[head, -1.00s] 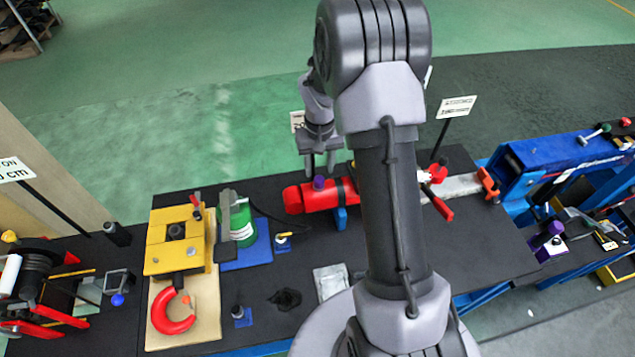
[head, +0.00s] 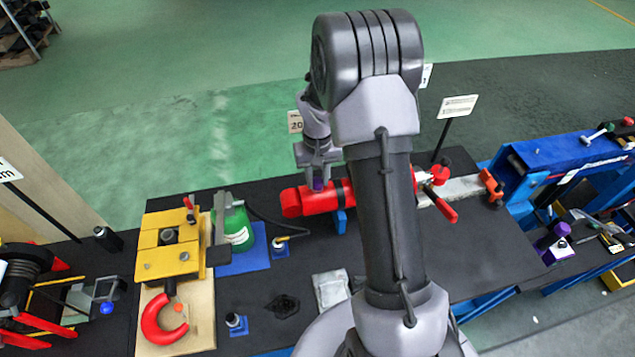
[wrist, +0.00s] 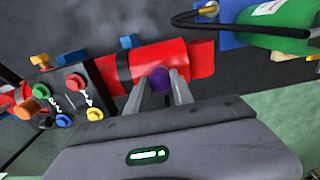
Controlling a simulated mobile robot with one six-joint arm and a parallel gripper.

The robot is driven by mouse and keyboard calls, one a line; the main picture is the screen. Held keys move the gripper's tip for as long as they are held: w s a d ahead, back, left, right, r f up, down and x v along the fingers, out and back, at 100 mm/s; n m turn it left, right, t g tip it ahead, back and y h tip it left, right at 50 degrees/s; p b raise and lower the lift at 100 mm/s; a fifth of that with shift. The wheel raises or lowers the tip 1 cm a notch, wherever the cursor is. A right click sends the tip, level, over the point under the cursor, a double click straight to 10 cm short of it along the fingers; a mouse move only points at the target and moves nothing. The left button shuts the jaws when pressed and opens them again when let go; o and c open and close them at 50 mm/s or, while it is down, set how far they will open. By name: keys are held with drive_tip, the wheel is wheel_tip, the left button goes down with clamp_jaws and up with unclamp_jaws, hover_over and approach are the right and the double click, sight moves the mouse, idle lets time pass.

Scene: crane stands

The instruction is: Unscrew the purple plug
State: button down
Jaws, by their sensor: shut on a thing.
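The purple plug (head: 318,184) is a small round knob on top of the red cylinder (head: 292,203), which lies on its side on the black bench. My gripper (head: 318,177) points down over the cylinder with its fingers around the plug. In the wrist view the purple plug (wrist: 160,77) sits between the two fingertips of my gripper (wrist: 160,88), against the red cylinder (wrist: 190,58). My gripper is shut on the plug. The fingers hide part of it, and I cannot tell whether it is still seated in the cylinder.
A green bottle (head: 236,228) and a yellow block with a red hook (head: 158,322) stand left of the cylinder. A control block with coloured knobs (wrist: 76,83) is beside the cylinder in the wrist view. A blue stand (head: 565,155) is at the right.

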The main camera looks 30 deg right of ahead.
drive_tip(key=shift+r, duration=0.1)
drive_tip(key=shift+r+n+p, duration=0.2)
drive_tip(key=shift+n+p, duration=0.45)
drive_tip(key=shift+n, duration=1.45)
drive_tip(key=shift+f+n, duration=0.2)
drive_tip(key=shift+n, duration=0.3)
drive_tip(key=shift+r+n+p, duration=0.2)
drive_tip(key=shift+n+p, duration=0.65)
drive_tip(key=shift+n, duration=1.25)
drive_tip(key=shift+f+n, duration=0.15)
drive_tip(key=shift+n, duration=0.35)
